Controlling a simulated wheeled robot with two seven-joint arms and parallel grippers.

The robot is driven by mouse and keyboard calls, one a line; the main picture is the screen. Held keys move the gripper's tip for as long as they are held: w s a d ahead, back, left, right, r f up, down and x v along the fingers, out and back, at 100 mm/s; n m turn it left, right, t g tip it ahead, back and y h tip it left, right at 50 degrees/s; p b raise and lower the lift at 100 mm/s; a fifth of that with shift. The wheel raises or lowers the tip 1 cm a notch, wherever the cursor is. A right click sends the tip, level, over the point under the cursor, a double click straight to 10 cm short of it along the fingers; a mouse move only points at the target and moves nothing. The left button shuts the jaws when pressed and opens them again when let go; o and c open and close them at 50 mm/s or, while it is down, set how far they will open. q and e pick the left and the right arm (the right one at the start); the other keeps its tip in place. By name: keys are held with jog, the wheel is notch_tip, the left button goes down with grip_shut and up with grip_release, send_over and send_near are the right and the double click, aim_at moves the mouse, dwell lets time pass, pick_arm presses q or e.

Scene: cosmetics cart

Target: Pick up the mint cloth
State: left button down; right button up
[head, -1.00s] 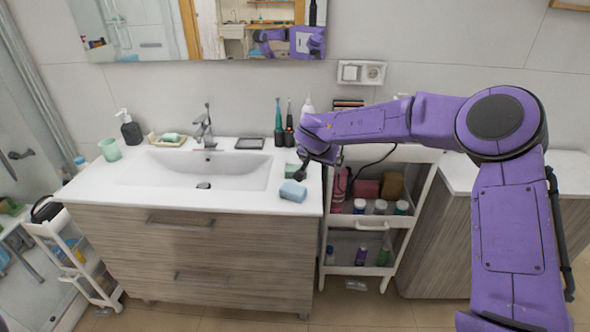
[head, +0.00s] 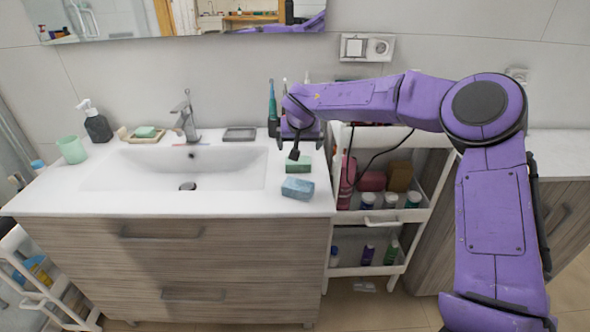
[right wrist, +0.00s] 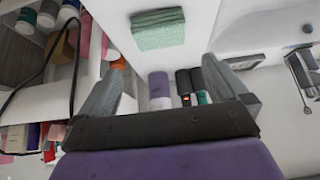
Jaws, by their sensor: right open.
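The mint cloth (head: 298,164) is a small folded green block lying on the right part of the white sink counter, behind a blue block (head: 297,188). It also shows in the right wrist view (right wrist: 158,29), beyond my fingers near the top. My right gripper (head: 297,150) is just behind and above the cloth in the head view. In the right wrist view its two fingers (right wrist: 164,62) are spread wide, with nothing between them. The cloth appears apart from the fingers. My left gripper is not in view.
The sink basin (head: 190,170) lies left of the cloth. A dark green bottle (head: 272,108) stands behind, near the wall. A white cart (head: 400,215) with several bottles stands right of the counter. A soap dish (head: 141,138) and a black dispenser (head: 96,124) are at the back left.

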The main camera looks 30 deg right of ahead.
aim_at(298, 164)
jog(key=p+x, duration=0.1)
jog(key=x, duration=0.9)
jog(key=shift+f+p, duration=0.35)
jog(key=shift+f, duration=0.15)
jog(key=shift+w+f, duration=0.15)
jog(key=shift+f, duration=0.05)
jog(key=shift+r, duration=0.1)
jog(key=c, duration=0.7)
